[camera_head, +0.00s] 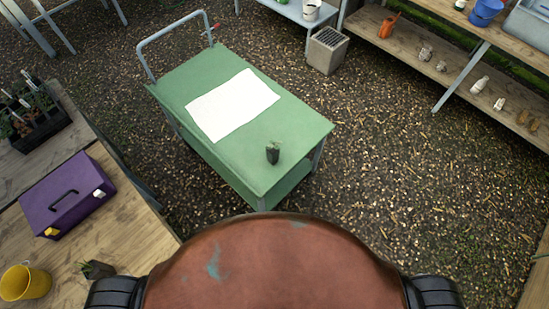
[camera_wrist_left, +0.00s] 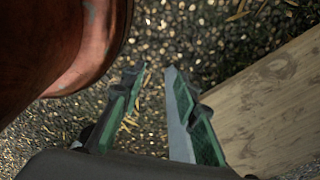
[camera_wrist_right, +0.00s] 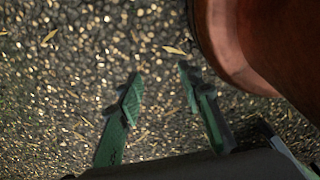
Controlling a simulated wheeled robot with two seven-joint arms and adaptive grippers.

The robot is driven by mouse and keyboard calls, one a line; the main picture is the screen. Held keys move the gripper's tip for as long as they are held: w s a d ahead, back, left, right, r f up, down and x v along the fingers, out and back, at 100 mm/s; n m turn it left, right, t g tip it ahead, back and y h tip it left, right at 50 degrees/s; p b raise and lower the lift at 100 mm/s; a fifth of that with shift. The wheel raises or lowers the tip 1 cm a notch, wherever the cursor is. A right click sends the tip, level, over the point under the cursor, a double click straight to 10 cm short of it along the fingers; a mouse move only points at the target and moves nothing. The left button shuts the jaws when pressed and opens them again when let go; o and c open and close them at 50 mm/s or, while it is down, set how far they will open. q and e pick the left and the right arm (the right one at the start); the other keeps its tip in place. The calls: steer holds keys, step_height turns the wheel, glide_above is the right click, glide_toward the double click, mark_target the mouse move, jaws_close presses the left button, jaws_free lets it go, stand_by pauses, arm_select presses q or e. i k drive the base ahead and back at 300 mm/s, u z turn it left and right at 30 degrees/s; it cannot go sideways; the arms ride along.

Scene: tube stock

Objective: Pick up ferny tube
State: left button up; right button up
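A small black tube (camera_head: 272,155) with a feathery green plant stands upright on the near right part of the green cart (camera_head: 310,125). A second dark tube (camera_head: 97,269) with a green plant is on the wooden table at the lower left, seemingly tilted or lying. At this size I cannot surely tell which plant is the ferny one. My left gripper (camera_wrist_left: 153,75) is open and empty in the left wrist view, above gravel beside a wooden edge. My right gripper (camera_wrist_right: 160,75) is open and empty above gravel. Neither gripper shows in the head view.
A white sheet (camera_head: 232,104) lies on the cart. Shelves (camera_head: 460,50) stand at upper right. Gravel right of the cart is clear.

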mark_target(272, 149)
steer(key=z, duration=0.3)
steer(key=k, duration=0.25)
steer(key=u, duration=1)
steer(key=i, duration=0.65)
steer(key=u, duration=0.1)
